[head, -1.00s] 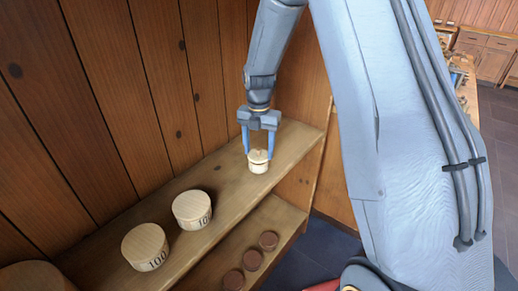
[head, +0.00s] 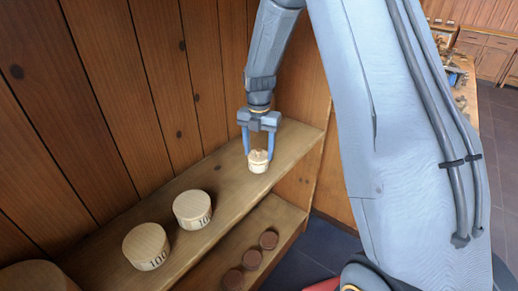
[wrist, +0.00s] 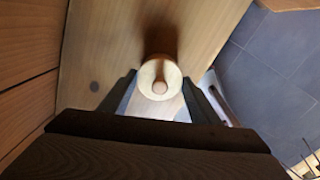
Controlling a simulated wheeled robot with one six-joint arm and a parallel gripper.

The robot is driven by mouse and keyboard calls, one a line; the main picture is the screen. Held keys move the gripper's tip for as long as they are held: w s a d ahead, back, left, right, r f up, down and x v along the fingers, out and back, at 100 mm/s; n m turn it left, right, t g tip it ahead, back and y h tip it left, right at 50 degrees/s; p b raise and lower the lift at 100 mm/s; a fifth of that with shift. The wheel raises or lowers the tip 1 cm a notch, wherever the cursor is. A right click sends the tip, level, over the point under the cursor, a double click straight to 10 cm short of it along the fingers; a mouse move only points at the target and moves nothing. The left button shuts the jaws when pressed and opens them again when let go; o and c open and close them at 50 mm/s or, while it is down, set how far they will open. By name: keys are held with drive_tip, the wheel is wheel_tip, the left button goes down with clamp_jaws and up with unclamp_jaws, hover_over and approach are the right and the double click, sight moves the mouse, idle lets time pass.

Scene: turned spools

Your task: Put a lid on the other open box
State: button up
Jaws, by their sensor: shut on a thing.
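My gripper (head: 258,150) points down over the right end of the upper wooden shelf. Its blue fingers are shut on a small pale round lid (head: 257,155) with a knob on top. In the wrist view the lid (wrist: 160,77) shows from above as a pale disc, its knob near the middle, between the fingertips. A pale round body shows just below the lid in the head view; I cannot tell whether it is a separate box or whether the lid is seated. No open box top is visible.
Two larger pale wooden cylinders, one marked 100 (head: 146,246) and another with partly visible numbers (head: 193,209), stand left on the upper shelf (head: 226,184). A plank wall (head: 140,90) stands close behind.

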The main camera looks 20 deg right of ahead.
sight(259, 149)
drive_tip(key=o, duration=1.5)
drive_tip(key=shift+r+p, duration=0.65)
drive_tip(key=shift+r, duration=0.25)
drive_tip(key=shift+r+p, duration=2.15)
drive_tip(key=shift+r, duration=1.25)
